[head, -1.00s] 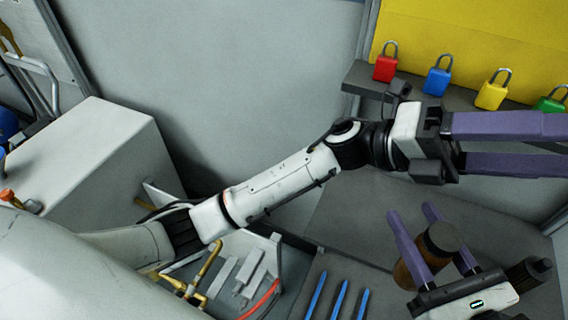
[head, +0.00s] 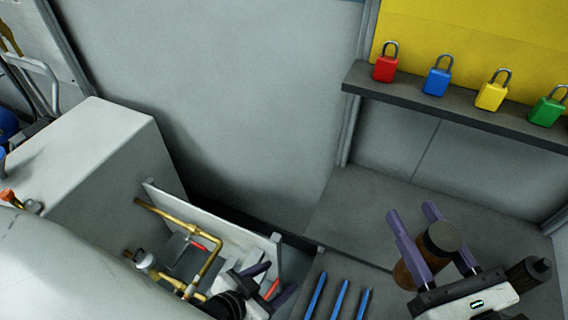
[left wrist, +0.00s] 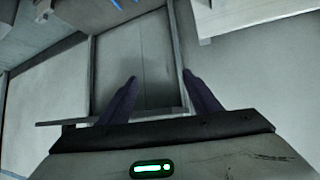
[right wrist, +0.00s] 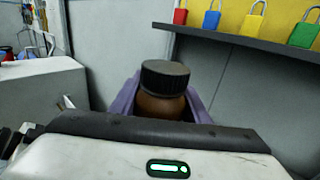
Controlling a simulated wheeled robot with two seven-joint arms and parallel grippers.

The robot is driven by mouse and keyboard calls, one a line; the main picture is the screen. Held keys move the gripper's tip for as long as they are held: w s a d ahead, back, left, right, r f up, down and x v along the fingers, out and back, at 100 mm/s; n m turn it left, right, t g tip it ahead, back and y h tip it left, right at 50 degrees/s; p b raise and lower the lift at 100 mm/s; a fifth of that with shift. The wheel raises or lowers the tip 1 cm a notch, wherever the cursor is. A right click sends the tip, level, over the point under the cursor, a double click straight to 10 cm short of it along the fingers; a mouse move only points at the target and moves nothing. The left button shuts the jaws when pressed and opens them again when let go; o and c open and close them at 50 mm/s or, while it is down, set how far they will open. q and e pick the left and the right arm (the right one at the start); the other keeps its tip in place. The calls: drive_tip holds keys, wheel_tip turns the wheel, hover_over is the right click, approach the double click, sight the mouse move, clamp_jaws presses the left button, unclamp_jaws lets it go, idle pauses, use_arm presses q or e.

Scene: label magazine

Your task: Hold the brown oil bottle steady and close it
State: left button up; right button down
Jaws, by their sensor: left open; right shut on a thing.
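The brown oil bottle (head: 404,273) stands slightly tilted in the picture at the lower right of the head view, with a dark cap (head: 441,238) on its top. The right wrist view shows the bottle (right wrist: 160,106) and the ribbed black cap (right wrist: 165,75) sitting on it; I cannot tell how tight the cap is. My right gripper (head: 432,247) is shut on the bottle, a purple finger on each side. My left gripper (head: 268,282) is low in the head view, left of the blue strips, away from the bottle. In the left wrist view its fingers (left wrist: 160,88) are apart and empty.
Red, blue, yellow and green padlocks (head: 437,80) stand on a dark shelf (head: 450,110) at the upper right. Blue strips (head: 340,299) lie left of my right gripper. Brass pipes (head: 205,262) and a white panel (head: 225,240) are near my left gripper. The grey surface behind the bottle is clear.

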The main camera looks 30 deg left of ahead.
use_arm(q)
drive_tip(key=shift+n+g, duration=0.4)
drive_tip(key=shift+g, duration=0.3)
drive_tip(key=s, duration=0.1)
drive_tip(key=s+f, duration=0.1)
drive_tip(key=s+a+f, duration=0.1)
drive_tip(key=s, duration=0.1)
drive_tip(key=shift+f, duration=0.15)
